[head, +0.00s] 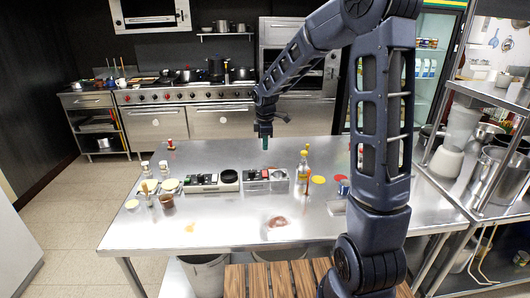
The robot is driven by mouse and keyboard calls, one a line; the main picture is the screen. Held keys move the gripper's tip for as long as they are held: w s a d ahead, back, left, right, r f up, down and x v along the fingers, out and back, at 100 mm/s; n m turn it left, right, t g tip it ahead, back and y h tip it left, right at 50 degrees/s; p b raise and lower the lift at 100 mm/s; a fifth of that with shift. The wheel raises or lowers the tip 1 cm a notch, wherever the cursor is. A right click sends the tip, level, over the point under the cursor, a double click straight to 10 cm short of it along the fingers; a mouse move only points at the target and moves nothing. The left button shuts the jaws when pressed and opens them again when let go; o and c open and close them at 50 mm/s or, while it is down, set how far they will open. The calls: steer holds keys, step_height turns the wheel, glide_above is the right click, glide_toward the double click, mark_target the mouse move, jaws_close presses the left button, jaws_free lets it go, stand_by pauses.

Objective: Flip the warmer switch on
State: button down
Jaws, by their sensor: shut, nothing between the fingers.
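Two low units stand side by side on the steel table. The left unit (213,182) has small dark and red parts on its left and a round black top (229,176) on its right. The right unit (266,182) is a metal box with small dark and red parts on top. Which one is the warmer, and how its switch sits, is too small to tell. My gripper (265,145) points down above and behind the right unit, apart from it. Its greenish fingertips are together with nothing between them.
The steel table (236,228) is mostly clear in front. Bottles (303,168) stand right of the units, near red and yellow discs (319,179). Jars and a brown cup (166,201) stand at left. A reddish-brown item (277,222) lies in front. A rack (480,120) is at right.

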mark_target(265, 171)
steer(key=shift+s+r, duration=0.1)
steer(key=shift+r, duration=0.3)
steer(key=shift+w, duration=0.75)
steer(key=f, duration=0.4)
steer(key=w+f, duration=0.1)
steer(key=f, duration=0.4)
steer(key=w+f, duration=0.1)
steer(key=f, duration=0.3)
steer(key=shift+f, duration=0.4)
